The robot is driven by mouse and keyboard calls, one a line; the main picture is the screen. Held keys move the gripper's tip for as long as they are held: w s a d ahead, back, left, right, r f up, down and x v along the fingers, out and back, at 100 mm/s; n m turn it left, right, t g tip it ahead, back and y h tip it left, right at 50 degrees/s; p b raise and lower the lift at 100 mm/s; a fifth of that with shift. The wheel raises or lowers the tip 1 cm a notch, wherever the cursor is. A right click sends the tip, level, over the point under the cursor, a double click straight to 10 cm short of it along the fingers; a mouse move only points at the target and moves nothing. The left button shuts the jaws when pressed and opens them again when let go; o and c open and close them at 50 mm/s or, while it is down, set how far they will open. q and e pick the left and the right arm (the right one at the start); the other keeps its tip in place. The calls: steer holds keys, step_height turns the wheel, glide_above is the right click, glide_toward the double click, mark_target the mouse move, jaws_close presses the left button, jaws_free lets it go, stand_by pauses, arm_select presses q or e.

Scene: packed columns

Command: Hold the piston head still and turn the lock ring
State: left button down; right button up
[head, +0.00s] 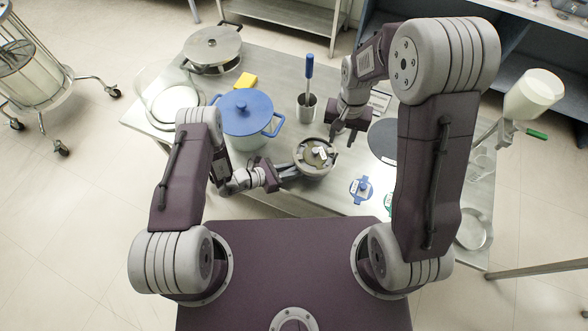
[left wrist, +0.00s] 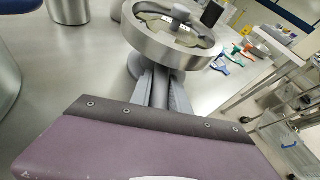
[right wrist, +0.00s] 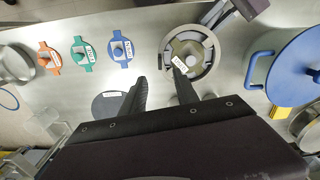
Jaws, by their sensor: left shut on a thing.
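The piston head (head: 303,168) is a round metal body on the table. The lock ring (head: 317,154) appears to be the olive-grey lugged part inside its silver rim, with a grey centre knob and white labels. The ring also shows in the left wrist view (left wrist: 157,22) and right wrist view (right wrist: 191,47). My left gripper (head: 287,172) is shut at the side of the piston head, below its rim; the exact contact is hidden. My right gripper (head: 342,138) is open and empty, above and right of the head; one finger overlaps the rim in its wrist view.
A blue lidded pot (head: 246,112) stands left of the piston head. A steel cup with a blue-handled tool (head: 309,75) is behind. Blue (right wrist: 122,51), green (right wrist: 84,54) and orange (right wrist: 48,57) labelled pieces lie to the right in the head view. A dark disc (head: 383,139) lies near my right gripper.

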mark_target(337, 155)
stand_by(0.3)
steer(key=shift+c, duration=0.7)
steer(key=f+m, duration=0.1)
steer(key=f, duration=0.4)
steer(key=f+m, duration=0.1)
steer(key=f, duration=0.4)
steer(key=shift+w+d+f, duration=0.1)
steer(key=shift+w+f, duration=0.1)
steer(key=shift+f, duration=0.2)
